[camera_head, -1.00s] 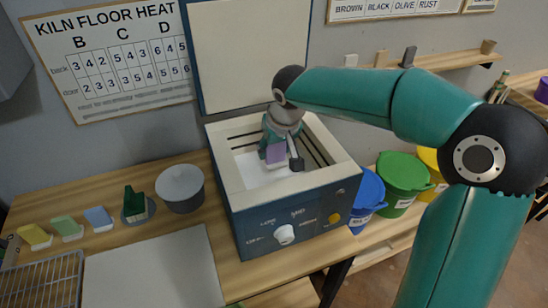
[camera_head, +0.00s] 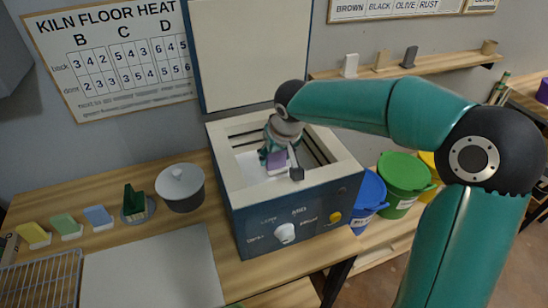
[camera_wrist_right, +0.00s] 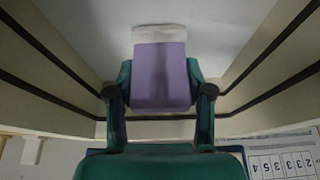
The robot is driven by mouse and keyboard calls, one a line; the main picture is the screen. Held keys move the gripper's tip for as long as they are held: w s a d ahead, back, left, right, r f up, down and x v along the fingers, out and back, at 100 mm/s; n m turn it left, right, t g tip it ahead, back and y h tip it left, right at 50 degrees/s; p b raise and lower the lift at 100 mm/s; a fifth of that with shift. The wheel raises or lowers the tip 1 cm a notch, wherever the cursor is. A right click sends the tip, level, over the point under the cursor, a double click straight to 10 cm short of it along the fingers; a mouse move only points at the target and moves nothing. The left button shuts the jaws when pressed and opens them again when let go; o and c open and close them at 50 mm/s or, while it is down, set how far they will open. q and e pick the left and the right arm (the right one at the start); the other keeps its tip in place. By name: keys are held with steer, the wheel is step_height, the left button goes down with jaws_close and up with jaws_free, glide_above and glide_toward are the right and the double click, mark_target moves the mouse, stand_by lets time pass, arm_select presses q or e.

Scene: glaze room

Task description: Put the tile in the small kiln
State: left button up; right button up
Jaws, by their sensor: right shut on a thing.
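The small kiln (camera_head: 290,218) is a dark blue box with a cream rim, its lid (camera_head: 250,55) raised at the back. My right gripper (camera_head: 275,158) reaches down inside the open kiln. It is shut on a purple tile (camera_head: 276,160) with a pale unglazed end. In the right wrist view the tile (camera_wrist_right: 160,75) sits between the two fingers of the gripper (camera_wrist_right: 160,95), its pale end towards the white kiln floor (camera_wrist_right: 205,45). I cannot tell whether it touches the floor. My left gripper is not in view.
Yellow (camera_head: 33,235), green (camera_head: 66,226) and blue (camera_head: 98,217) tiles stand on the table at the left. A wire rack (camera_head: 40,282) lies at the front left.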

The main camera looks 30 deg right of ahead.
steer(key=o, duration=1.2)
steer(key=shift+s+a+f, duration=0.1)
steer(key=shift+s+f, duration=0.05)
steer(key=shift+f, duration=0.35)
steer(key=shift+s+a+f, duration=0.1)
steer(key=shift+s+f, duration=0.05)
steer(key=shift+f, duration=0.35)
steer(key=shift+r, duration=0.1)
steer(key=shift+d+r+p, duration=0.15)
steer(key=shift+r+p, duration=0.45)
steer(key=shift+p, duration=0.2)
steer(key=shift+r, duration=0.35)
steer(key=v, duration=1.1)
steer(key=shift+w+r, duration=0.15)
steer(key=shift+r, duration=0.2)
